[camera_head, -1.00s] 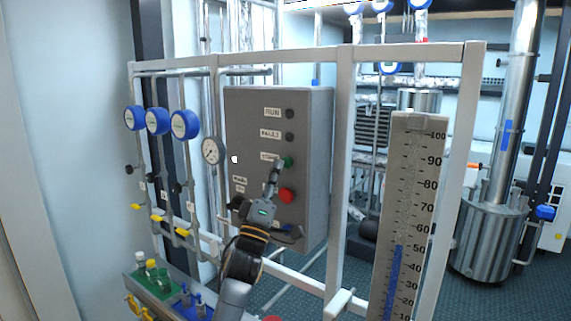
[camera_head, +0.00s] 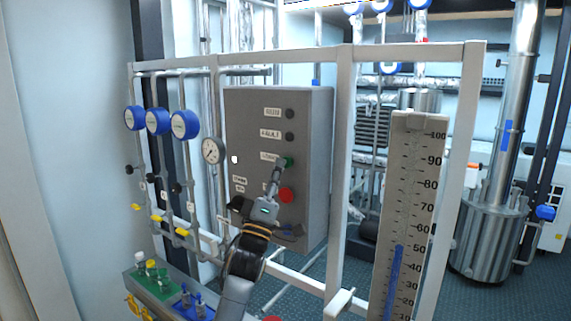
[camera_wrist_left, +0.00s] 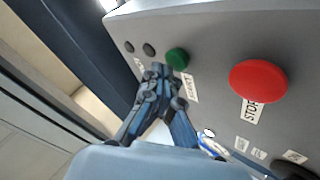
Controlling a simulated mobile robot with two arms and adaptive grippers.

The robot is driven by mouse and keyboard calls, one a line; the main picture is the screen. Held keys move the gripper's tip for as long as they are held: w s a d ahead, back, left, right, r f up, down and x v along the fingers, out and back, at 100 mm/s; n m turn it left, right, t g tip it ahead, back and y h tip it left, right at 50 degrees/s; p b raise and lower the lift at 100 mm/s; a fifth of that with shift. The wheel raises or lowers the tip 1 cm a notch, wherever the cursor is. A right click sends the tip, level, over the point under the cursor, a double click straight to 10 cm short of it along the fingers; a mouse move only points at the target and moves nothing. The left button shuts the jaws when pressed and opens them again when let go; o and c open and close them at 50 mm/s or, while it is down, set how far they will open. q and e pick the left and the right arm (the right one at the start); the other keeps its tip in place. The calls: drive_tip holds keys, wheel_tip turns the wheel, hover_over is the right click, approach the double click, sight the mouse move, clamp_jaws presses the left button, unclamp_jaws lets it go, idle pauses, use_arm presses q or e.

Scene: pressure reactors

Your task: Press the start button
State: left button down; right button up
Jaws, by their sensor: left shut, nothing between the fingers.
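The green start button (camera_head: 288,161) is on the front of a grey control box (camera_head: 255,115), above the red stop button (camera_head: 286,195). My left gripper (camera_head: 280,164) is shut and empty, with its fingertips at the left edge of the green button in the head view. In the left wrist view the shut fingertips (camera_wrist_left: 160,70) are just beside and below the green button (camera_wrist_left: 177,59). I cannot tell whether they touch it. The red stop button (camera_wrist_left: 258,81) and its STOP label are right of the fingers there. My right gripper is not in view.
The box hangs on a white frame (camera_head: 345,150). Left of it are a pressure gauge (camera_head: 212,151), blue round gauges (camera_head: 185,124) and yellow-handled valves. A tall scale column (camera_head: 405,200) stands right. Bottles in green and blue trays (camera_head: 150,285) are lower left.

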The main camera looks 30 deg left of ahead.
use_arm(q)
drive_tip(key=shift+w, duration=0.45)
idle(0.5)
drive_tip(key=shift+s, duration=0.9)
drive_tip(key=s+p, duration=0.1)
drive_tip(key=s, duration=0.4)
drive_tip(key=shift+a+p, duration=0.2)
drive_tip(key=shift+p, duration=0.2)
idle(0.6)
